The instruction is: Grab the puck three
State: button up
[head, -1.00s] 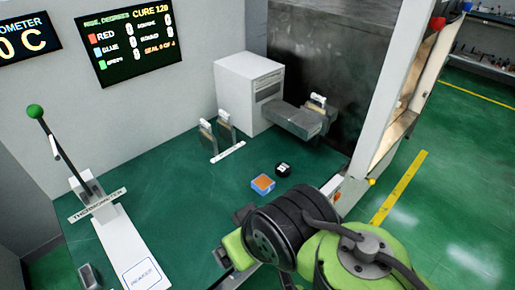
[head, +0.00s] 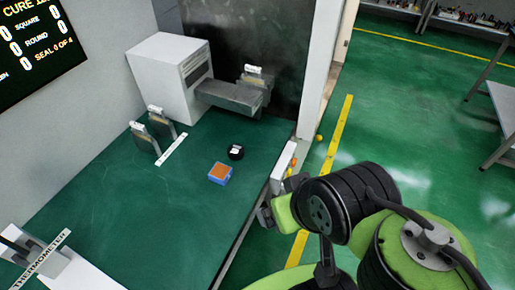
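A small round black puck (head: 236,152) with a white mark on top lies on the green bench top; the mark is too small to read. A square blue block with an orange top (head: 220,173) lies just in front of it, to its left. My gripper (head: 275,200) is at the bench's right edge, to the right of both and apart from them. Its two dark fingers look spread on either side of the green hand, with nothing seen between them.
A white box machine (head: 168,72) with a grey tray (head: 228,95) stands at the back. Two upright holders (head: 147,135) stand at left behind a white label strip. A thermometer stand (head: 40,262) is at front left.

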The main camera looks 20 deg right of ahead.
aim_at(235, 151)
jog(key=i+l+u, duration=0.1)
jog(key=l+u, duration=0.15)
jog(key=u, duration=0.15)
jog(key=l+u, duration=0.2)
jog(key=u, duration=0.2)
jog(key=l+u, duration=0.25)
jog(key=u, duration=0.15)
jog(key=l+u, duration=0.55)
jog(key=u, duration=0.25)
jog(key=k+j, duration=0.05)
